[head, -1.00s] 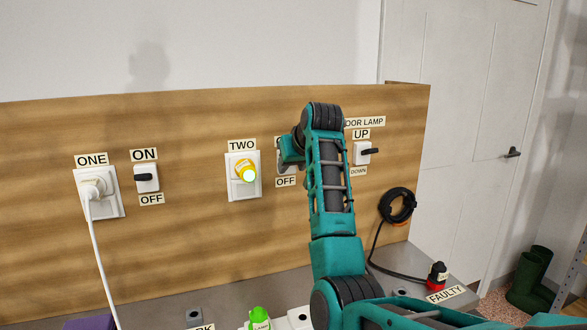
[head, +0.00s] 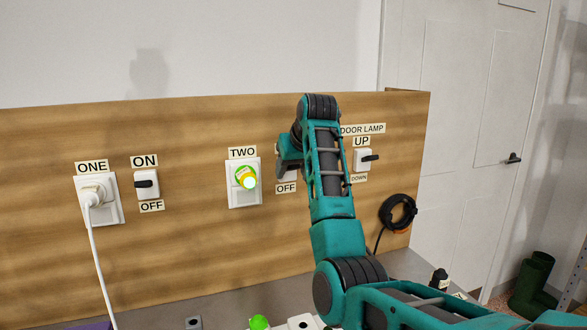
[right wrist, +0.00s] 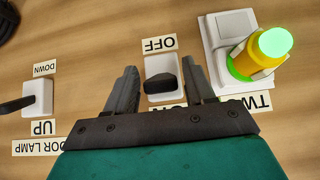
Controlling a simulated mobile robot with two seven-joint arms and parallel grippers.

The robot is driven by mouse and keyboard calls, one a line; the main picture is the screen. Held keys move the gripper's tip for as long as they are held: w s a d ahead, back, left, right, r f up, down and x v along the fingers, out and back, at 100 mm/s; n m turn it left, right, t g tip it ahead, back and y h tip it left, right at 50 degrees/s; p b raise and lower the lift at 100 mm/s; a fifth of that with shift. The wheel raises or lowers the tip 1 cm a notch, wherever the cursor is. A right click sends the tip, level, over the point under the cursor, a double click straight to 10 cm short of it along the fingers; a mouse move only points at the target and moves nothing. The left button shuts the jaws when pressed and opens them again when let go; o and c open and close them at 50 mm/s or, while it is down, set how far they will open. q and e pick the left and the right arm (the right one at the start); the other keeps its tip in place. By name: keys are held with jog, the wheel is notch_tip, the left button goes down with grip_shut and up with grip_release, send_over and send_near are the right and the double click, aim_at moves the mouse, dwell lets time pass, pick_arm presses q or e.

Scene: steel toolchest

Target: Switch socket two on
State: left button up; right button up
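Socket two (head: 236,198) is a white plate on the wooden board with a yellow plug (head: 245,177) in it, its base ring and tip glowing green; the plug also shows in the right wrist view (right wrist: 262,58). Its switch (right wrist: 161,89) has a black lever, with OFF above and a partly hidden ON label below in that upside-down view. The lever sits towards the ON side. My right gripper (right wrist: 160,66) is open, one finger on each side of the switch. In the head view my right arm hides most of the switch. My left gripper is out of view.
Socket one (head: 111,214) with a white plug and cable, and its switch (head: 146,184), are further left. The door lamp switch (head: 362,159) is close to the right of my arm. A coiled black cable (head: 398,211) hangs at the board's right end.

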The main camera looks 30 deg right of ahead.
jog(key=shift+o, duration=0.5)
jog(key=shift+s+r, duration=0.1)
jog(key=v, duration=1.2)
jog(key=shift+s+r, duration=0.2)
jog(key=shift+r, duration=0.1)
